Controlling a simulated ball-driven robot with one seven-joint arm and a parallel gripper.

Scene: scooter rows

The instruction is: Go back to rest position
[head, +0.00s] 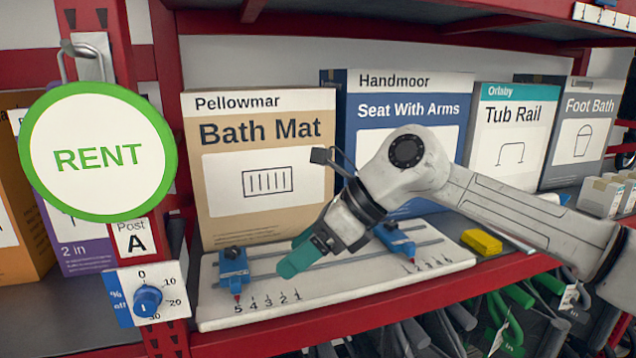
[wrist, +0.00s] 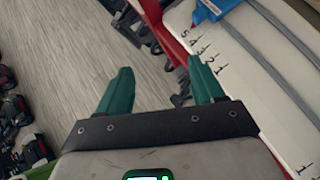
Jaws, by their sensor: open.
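My gripper (head: 296,262) has teal fingers and hangs at the end of my white arm, in front of the shelf. In the head view its fingers overlap the white board with blue sliders (head: 330,305). In the wrist view my gripper (wrist: 158,72) has its two fingers apart with nothing between them. Floor and a red shelf edge show past the fingers. I cannot tell the exact gap between the fingers and the board.
A blue slider (head: 234,268) and a second one (head: 396,238) sit on the board's rails. Boxes, including Bath Mat (head: 262,222), stand behind. A yellow block (head: 482,242) lies at right. A round RENT sign (head: 98,185) and blue knob (head: 147,299) are at left.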

